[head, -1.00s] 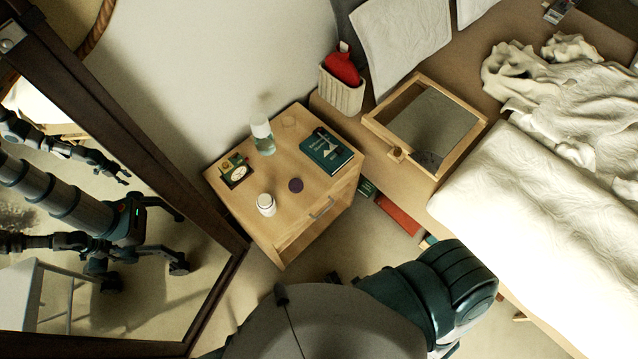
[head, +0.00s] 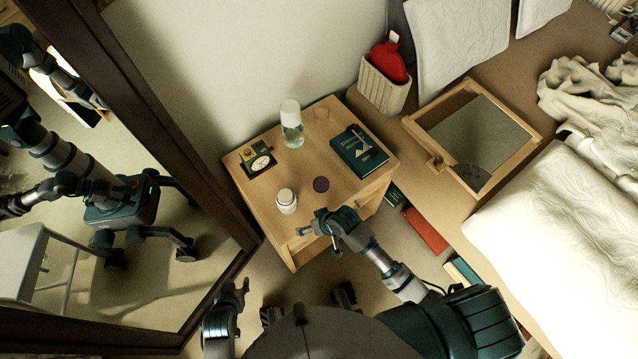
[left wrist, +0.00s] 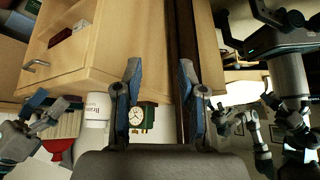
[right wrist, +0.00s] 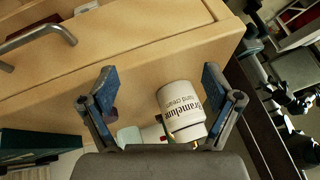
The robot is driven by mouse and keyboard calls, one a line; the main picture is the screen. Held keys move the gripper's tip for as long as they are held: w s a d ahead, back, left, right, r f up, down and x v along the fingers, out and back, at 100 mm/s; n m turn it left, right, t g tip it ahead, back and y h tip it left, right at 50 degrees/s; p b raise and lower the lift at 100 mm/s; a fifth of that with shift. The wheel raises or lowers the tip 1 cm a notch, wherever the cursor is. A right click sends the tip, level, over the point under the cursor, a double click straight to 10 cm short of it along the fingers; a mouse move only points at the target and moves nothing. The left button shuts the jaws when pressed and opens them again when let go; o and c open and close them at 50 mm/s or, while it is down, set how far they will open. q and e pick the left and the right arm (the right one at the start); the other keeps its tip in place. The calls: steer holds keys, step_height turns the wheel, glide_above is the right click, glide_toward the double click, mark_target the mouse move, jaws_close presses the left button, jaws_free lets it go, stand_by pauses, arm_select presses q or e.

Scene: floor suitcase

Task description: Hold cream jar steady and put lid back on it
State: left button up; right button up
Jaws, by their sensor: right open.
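The white cream jar (head: 286,201) stands upright near the front left of the wooden nightstand top. The dark purple lid (head: 321,184) lies flat to its right, apart from it. My right gripper (head: 318,222) is open and empty at the nightstand's front edge, in front of the lid. In the right wrist view the jar (right wrist: 182,110) shows beyond the open fingers, nearer the right one; the lid (right wrist: 112,113) is partly hidden behind the left finger. My left gripper (head: 240,292) is low, in front of the nightstand's left side; its fingers (left wrist: 160,80) are apart and empty.
A framed mirror (head: 190,140) stands close on the left. The bed (head: 560,215) is on the right.

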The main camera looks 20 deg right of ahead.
steer(key=w+a+r, duration=0.1)
steer(key=w+r, duration=0.1)
steer(key=shift+a+r+n+b, duration=0.3)
steer(key=shift+a, duration=0.05)
steer(key=shift+g, duration=0.8)
steer(key=w+r, duration=0.1)
steer(key=w, duration=0.1)
steer(key=w+r, duration=0.2)
steer(key=shift+d, duration=0.1)
arm_select(q)
steer(key=shift+t, duration=0.6)
steer(key=r, duration=0.5)
steer(key=shift+w+r, duration=0.2)
steer(key=shift+r, duration=0.05)
arm_select(e)
steer(key=w+d+r+m+g+h, duration=0.2)
steer(key=w+d+r+m+h, duration=0.1)
steer(key=w+d+r, duration=0.5)
step_height(320, 180, up, 3)
steer(key=shift+w+d+r+h, duration=0.1)
steer(key=shift+w+d+h, duration=0.15)
steer(key=shift+d+h, duration=0.35)
arm_select(q)
steer(key=shift+d, duration=0.1)
arm_select(e)
steer(key=shift+f, duration=0.2)
